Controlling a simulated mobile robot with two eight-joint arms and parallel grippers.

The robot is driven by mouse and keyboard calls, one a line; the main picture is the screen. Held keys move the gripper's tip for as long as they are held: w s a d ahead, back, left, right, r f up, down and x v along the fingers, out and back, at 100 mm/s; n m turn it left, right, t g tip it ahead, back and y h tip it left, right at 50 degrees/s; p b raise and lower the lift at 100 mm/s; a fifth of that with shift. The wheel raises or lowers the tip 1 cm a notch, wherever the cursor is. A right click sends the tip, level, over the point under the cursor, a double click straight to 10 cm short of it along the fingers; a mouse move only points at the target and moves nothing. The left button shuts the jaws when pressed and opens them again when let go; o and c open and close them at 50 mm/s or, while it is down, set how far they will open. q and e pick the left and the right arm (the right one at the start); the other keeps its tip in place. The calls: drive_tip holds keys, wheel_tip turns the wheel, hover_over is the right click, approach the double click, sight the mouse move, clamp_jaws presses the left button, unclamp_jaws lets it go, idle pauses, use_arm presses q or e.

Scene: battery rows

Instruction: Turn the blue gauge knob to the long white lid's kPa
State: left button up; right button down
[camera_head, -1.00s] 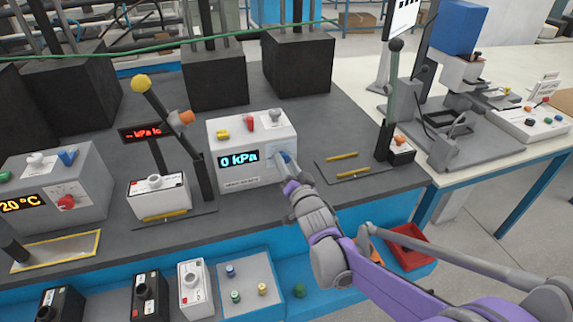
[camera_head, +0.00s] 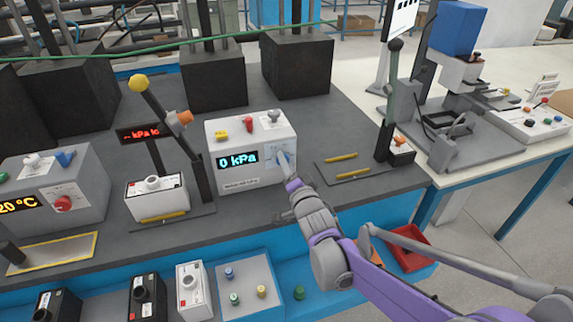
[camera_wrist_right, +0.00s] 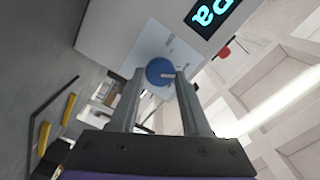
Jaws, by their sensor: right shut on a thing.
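The gauge box (camera_head: 250,150) is white and stands mid-bench in the head view, its display (camera_head: 237,160) reading "0 kPa". The blue gauge knob (camera_wrist_right: 160,71) is on its front face, between the fingertips of my right gripper (camera_wrist_right: 158,76) in the right wrist view. My right gripper is shut on this knob; in the head view the gripper (camera_head: 287,168) hides most of it. A white-topped box (camera_head: 157,197) stands in a fixture left of the gauge, and a white case (camera_head: 193,290) stands at the front. I cannot tell which carries the long lid. My left gripper is out of view.
A red-lettered sign (camera_head: 139,133) shows a partly legible kPa text. A yellow-knobbed lever (camera_head: 140,83) leans beside it. A second box (camera_head: 55,188) reads "20 °C" at the left. A dark lever (camera_head: 392,95) stands right of the gauge, beyond an empty fixture with yellow strips.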

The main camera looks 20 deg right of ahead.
drive_tip(key=shift+c, duration=2)
unclamp_jaws()
drive_tip(key=s, duration=1.1)
drive_tip(key=shift+d, duration=0.2)
drive_tip(key=s+f+n+g+p, duration=0.2)
drive_tip(key=s+n+g+p, duration=0.3)
drive_tip(key=s, duration=0.6)
drive_tip(key=s+f+n+g+p, duration=0.2)
drive_tip(key=s+n+g+p, duration=0.4)
drive_tip(key=s, duration=0.6)
drive_tip(key=shift+s+a+n+g+h, duration=0.15)
drive_tip(key=shift+a+n+g+h, duration=0.15)
drive_tip(key=shift+g, duration=0.5)
